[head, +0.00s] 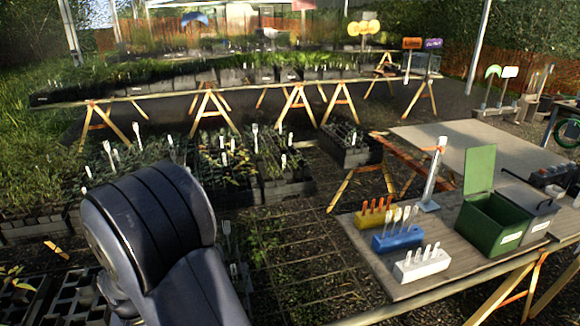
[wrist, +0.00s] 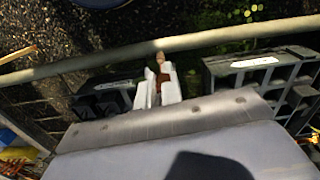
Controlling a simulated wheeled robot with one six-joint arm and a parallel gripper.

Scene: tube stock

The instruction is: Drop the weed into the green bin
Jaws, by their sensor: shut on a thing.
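The green bin (head: 492,226) stands on the table at the right of the head view, its lid raised and its top open. My gripper (wrist: 158,86) shows in the wrist view, its pale fingertips close together. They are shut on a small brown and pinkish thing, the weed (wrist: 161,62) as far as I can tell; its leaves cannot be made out. In the head view my arm fills the lower left, and my gripper and the weed are hidden. The gripper is not over the bin.
A grey bin (head: 538,212) stands right of the green one. Plant trays (head: 225,163) cover the ground. A pale rail (wrist: 215,38) crosses the wrist view.

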